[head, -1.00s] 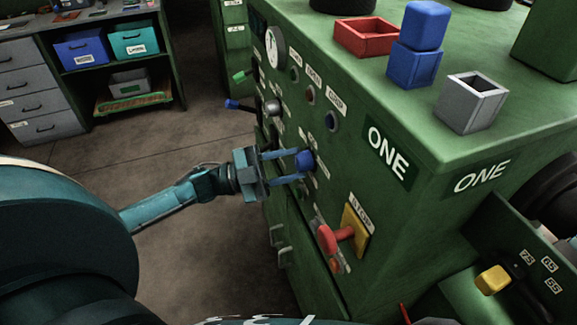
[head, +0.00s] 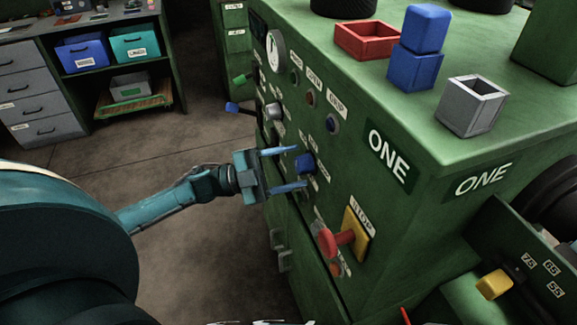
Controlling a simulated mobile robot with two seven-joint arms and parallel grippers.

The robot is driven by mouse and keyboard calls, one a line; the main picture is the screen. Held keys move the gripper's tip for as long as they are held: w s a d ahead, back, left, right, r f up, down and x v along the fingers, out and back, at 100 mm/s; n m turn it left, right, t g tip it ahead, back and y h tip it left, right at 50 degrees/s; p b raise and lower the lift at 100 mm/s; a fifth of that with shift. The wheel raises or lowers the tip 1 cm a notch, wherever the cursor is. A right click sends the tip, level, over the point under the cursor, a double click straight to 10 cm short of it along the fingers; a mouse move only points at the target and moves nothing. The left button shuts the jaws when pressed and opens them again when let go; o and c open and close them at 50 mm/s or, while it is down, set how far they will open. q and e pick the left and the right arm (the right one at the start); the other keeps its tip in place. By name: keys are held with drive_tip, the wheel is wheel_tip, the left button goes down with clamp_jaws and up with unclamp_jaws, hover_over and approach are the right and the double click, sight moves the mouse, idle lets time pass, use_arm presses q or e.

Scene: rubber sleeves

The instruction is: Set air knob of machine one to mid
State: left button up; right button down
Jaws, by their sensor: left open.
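The green machine one (head: 350,190) fills the right half of the head view, with "ONE" labels on its front and side. A blue knob (head: 306,163) sits on its front panel. Its label is too small to read, so I cannot tell whether it is the air knob or where it points. My left gripper (head: 297,168) is open, with one finger above the blue knob and one below. The fingers stand apart from the knob, with gaps visible. My right gripper is out of view.
A red stop handle on a yellow plate (head: 354,232) juts out below the knob. A grey knob (head: 273,111) and a gauge (head: 275,51) are further along the panel. Red, blue and grey bins stand on the machine top. A drawer bench (head: 38,95) stands at the back left.

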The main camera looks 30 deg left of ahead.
use_arm(q)
drive_tip(key=b+v, duration=0.2)
drive_tip(key=v, duration=1.1)
